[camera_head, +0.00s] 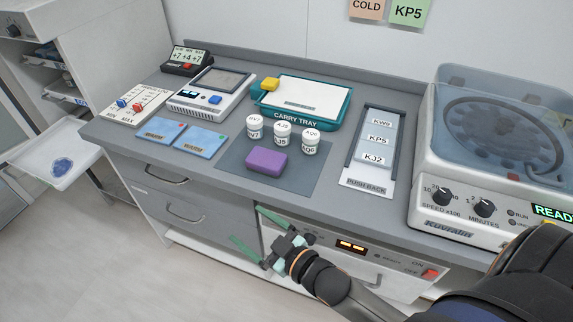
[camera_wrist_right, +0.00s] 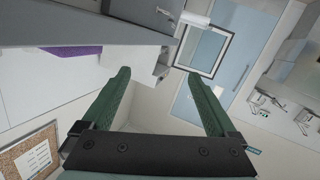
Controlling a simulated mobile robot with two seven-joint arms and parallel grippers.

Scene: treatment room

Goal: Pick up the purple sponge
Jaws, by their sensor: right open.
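The purple sponge (camera_head: 267,161) lies flat on a dark grey mat (camera_head: 298,181) near the front of the counter, in front of several white labelled jars (camera_head: 282,134). My right gripper (camera_head: 246,228) is open and empty, in front of the counter's front edge and below the sponge in the head view. It is apart from the sponge. In the right wrist view my two green fingers (camera_wrist_right: 160,82) are spread with nothing between them. A purple patch shows at the upper left there, probably part of the sponge (camera_wrist_right: 76,50). My left gripper is not in view.
Blue packs (camera_head: 199,142) lie left of the mat. A label rack (camera_head: 366,185) and a centrifuge (camera_head: 470,205) stand to the right. The counter edge and drawers lie beside my right gripper.

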